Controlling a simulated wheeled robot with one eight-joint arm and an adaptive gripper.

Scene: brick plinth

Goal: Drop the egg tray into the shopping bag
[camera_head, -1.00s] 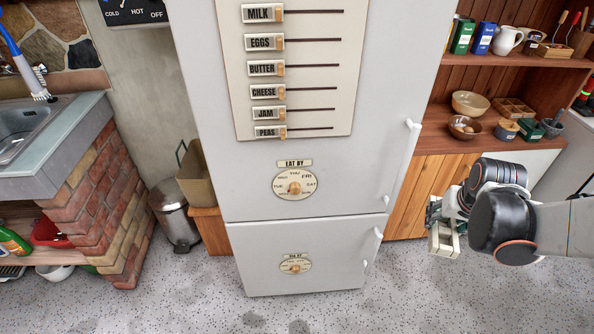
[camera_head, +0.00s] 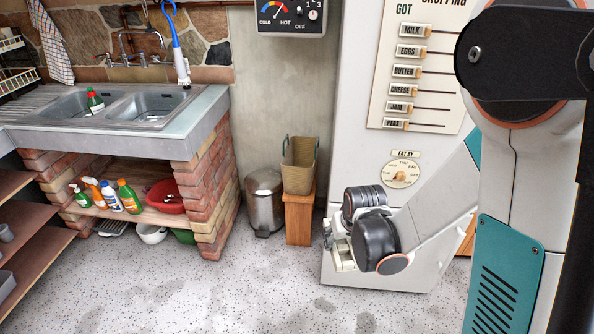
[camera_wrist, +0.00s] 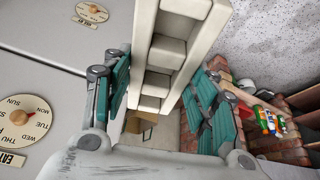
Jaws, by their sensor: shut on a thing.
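The egg tray (camera_wrist: 167,52) is a cream tray with square compartments, seen in the wrist view between the teal fingers of my gripper (camera_wrist: 160,85). My gripper is shut on it. In the head view the tray (camera_head: 343,257) shows small at the front of my gripper (camera_head: 336,245), before the fridge. The shopping bag (camera_head: 299,166) is an olive-tan open bag with green handles, standing upright to the left of my gripper and apart from it. In the wrist view, a tan shape beneath the tray looks like the bag (camera_wrist: 138,125), mostly hidden.
The bag stands on a small wooden stool (camera_head: 299,219). A metal bin (camera_head: 264,204) is to its left. The white fridge (camera_head: 345,160) is close behind my arm. A brick plinth (camera_head: 212,200) carries the sink (camera_head: 150,106) at left. The speckled floor in front is clear.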

